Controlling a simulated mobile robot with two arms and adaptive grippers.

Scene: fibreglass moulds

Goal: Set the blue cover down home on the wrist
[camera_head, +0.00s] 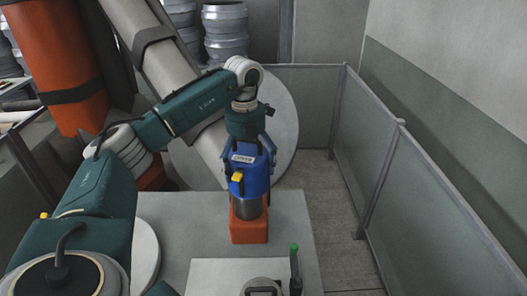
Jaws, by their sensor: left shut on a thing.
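The blue cover (252,180) has a white label and a yellow tab on its front left. My left gripper (250,146) points down from above and is shut on the cover's top; the fingers show at its two sides. Directly below the cover stands a grey cylinder (249,208), which seems to be the wrist, in an orange block (249,232). The cover hides the cylinder's upper part, so I cannot tell whether it is fully seated or slightly raised.
The orange block stands on a grey table (296,222). A lighter plate (215,273) at the front bears a green-tipped upright piece (295,268). A large pale disc (284,118) stands behind. Grey partition panels (420,195) close off the right; the floor before them is clear.

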